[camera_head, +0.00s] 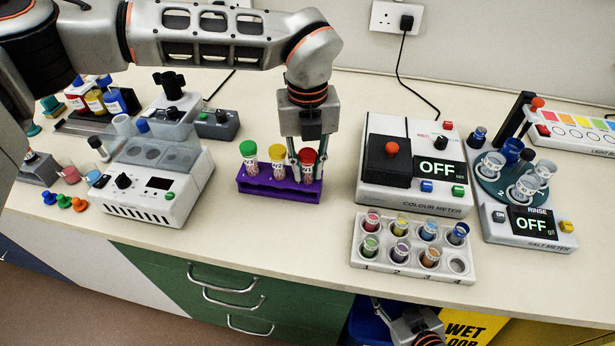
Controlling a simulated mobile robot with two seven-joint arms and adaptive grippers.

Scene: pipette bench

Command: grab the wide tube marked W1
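A purple rack (280,192) stands on the bench and holds three wide tubes, one with a green cap (248,148), one with a yellow cap (277,152) and one with a red cap (308,156). Their markings are too small to read, so I cannot tell which is W1. My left gripper (308,165) points down over the rack's right end, with a finger on each side of the red-capped tube. I cannot tell if the fingers touch it. The tube sits upright in the rack. My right gripper (415,328) shows partly at the bottom edge, below the bench front; its fingers are unclear.
A salt meter (530,225) with cups is further right. A white machine (155,180) stands left. Bare bench lies in front of the rack.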

